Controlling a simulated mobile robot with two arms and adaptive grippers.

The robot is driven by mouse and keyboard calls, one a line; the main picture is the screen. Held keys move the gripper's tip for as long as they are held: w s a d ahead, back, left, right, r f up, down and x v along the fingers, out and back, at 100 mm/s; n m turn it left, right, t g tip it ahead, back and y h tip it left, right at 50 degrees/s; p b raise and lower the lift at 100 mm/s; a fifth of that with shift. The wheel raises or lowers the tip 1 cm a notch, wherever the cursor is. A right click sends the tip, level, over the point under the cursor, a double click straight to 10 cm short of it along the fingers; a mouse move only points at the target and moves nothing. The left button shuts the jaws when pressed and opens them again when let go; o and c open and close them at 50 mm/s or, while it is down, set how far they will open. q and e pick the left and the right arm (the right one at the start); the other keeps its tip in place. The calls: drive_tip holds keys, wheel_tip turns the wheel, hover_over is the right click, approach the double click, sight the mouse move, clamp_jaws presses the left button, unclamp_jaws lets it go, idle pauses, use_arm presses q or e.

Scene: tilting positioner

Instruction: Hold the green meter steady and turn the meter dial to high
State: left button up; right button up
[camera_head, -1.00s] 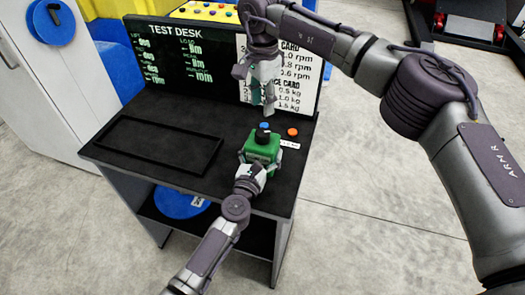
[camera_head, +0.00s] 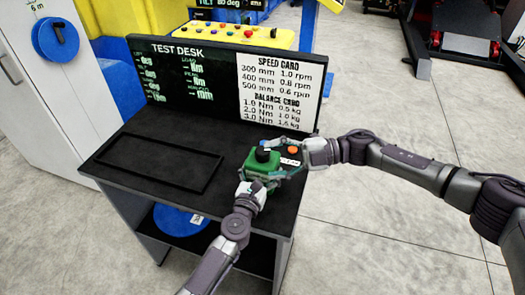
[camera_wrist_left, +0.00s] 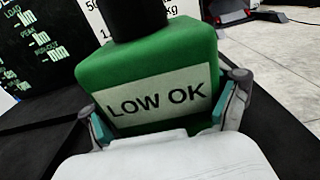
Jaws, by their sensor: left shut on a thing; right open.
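The green meter (camera_head: 257,165) stands upright on the black desk, with a dark dial (camera_head: 262,152) on top. In the left wrist view the meter (camera_wrist_left: 150,65) carries a label reading "LOW OK", and the black dial (camera_wrist_left: 137,17) is cut by the top edge. My left gripper (camera_head: 258,179) is shut on the meter from the near side, one finger at each side of it. My right gripper (camera_head: 272,158) is open and level, reaching in from the right with its fingers close around the dial area. Contact with the dial cannot be told.
The test desk (camera_head: 120,200) has an empty black frame (camera_head: 157,163) on its left part. An orange button (camera_head: 292,150) is just beside the right gripper. The display panel (camera_head: 190,80) and white speed card (camera_head: 275,95) stand behind. A yellow button panel (camera_head: 225,35) is farther back.

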sight(263, 150)
drive_tip(key=w+d+f+m+t, duration=0.15)
drive_tip(key=d+m+t, duration=0.25)
drive_tip(key=m, duration=0.4)
drive_tip(key=w+d+f+m+t, duration=0.1)
drive_tip(key=d+f+m+t, duration=0.2)
drive_tip(key=m, duration=0.6)
drive_tip(key=shift+t, duration=0.3)
drive_tip(key=x, duration=0.7)
drive_tip(key=r+x, duration=0.1)
drive_tip(key=x, duration=0.2)
drive_tip(key=shift+w+a+r, duration=0.1)
drive_tip(key=shift+a, duration=0.3)
drive_tip(key=shift+c, duration=0.2)
drive_tip(key=c, duration=1.1)
